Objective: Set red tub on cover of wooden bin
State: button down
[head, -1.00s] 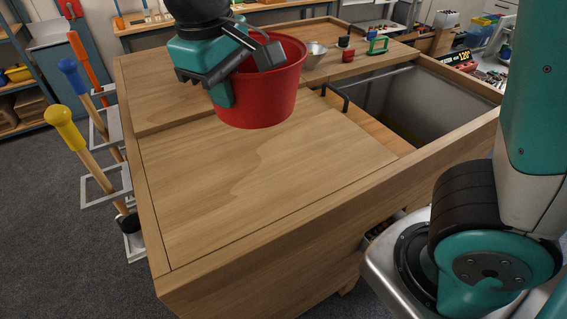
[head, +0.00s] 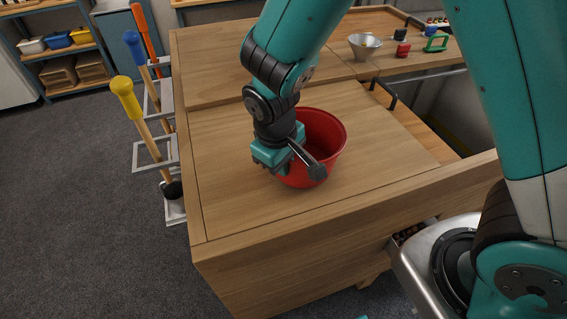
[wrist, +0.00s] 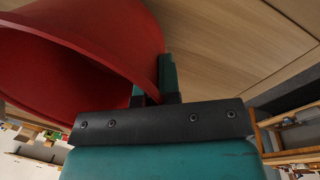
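The red tub (head: 328,136) is upright at the wooden cover (head: 225,165) of the wooden bin (head: 290,255), near the cover's middle. Its base looks to be on or very close to the cover; I cannot tell if it touches. My gripper (head: 300,163) is at the tub's near left rim, with its fingers closed on the tub wall. In the wrist view the fingers (wrist: 158,80) pinch the rim of the red tub (wrist: 85,50). The tub looks empty, though part of its inside is hidden by my gripper.
A metal funnel-like cup (head: 364,46), a red-and-black item (head: 402,42) and a green item (head: 436,42) stand at the bin's far right. A dark handle (head: 385,92) borders the open compartment (head: 450,95). Long-handled tools (head: 150,125) hang at the left side.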

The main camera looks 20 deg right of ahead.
jog(key=shift+f, duration=0.55)
jog(key=shift+f, duration=0.1)
jog(key=c, duration=1.3)
grip_release()
jog(key=shift+c, duration=0.2)
notch_tip(320, 180, up, 11)
jog(key=a+b, duration=0.1)
jog(key=b, duration=0.2)
jog(key=s+d+r+y, duration=0.1)
jog(key=s+r+y, duration=0.1)
jog(key=s, duration=0.5)
jog(key=s+d+r+n+y, duration=0.1)
jog(key=s+r+y, duration=0.2)
jog(key=s+r, duration=0.2)
jog(key=s, duration=0.3)
jog(key=shift+s+g+y, duration=0.25)
jog(key=shift+g+y, duration=0.05)
jog(key=shift+g, duration=0.1)
